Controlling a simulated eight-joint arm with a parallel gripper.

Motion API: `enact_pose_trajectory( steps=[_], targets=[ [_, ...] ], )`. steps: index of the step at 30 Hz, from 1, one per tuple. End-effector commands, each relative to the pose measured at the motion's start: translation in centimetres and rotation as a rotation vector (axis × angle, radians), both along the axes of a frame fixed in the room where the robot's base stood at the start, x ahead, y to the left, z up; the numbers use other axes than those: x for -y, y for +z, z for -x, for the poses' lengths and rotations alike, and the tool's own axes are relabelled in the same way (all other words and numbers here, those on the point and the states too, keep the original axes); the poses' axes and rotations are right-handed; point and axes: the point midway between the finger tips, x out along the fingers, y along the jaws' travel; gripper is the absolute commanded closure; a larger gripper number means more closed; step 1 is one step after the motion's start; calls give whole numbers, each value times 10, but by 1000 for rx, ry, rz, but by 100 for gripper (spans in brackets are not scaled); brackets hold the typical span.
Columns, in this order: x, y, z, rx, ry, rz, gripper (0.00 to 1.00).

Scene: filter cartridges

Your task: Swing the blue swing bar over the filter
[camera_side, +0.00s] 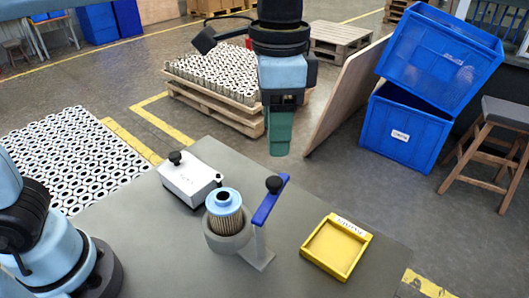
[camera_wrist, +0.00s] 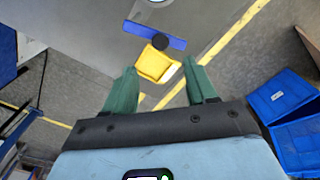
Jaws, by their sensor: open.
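The blue swing bar (camera_side: 264,208) sits on a grey post, with a black knob (camera_side: 274,184) on its end. It points off to the right of the filter (camera_side: 226,214), not across it. The filter is pleated tan with a light blue top ring and stands upright in a round grey cup (camera_side: 228,242). In the wrist view the bar (camera_wrist: 139,31) and knob (camera_wrist: 160,41) lie beyond the fingertips, and only the filter's edge (camera_wrist: 157,1) shows at the top. My gripper (camera_side: 279,152) hangs above the bench, apart from the bar. Its green fingers (camera_wrist: 162,67) are spread and empty.
A white box with a black knob (camera_side: 188,185) stands left of the filter. A yellow tray (camera_side: 312,258) lies to the right on the grey bench (camera_side: 150,250). A pallet of cartridges (camera_side: 215,72), a leaning board (camera_side: 345,95) and blue crates (camera_side: 400,128) stand beyond the bench.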

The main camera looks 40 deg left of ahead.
Motion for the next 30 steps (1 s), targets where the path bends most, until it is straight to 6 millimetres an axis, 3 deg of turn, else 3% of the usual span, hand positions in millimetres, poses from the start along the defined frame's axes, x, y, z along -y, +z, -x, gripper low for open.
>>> enact_pose_trajectory(
  steps=[15,21,30],
  targets=[
    [0,-78,0,1,2,1,43],
    [0,-92,0,1,2,1,43],
    [0,-95,0,1,2,1,43]
  ],
)
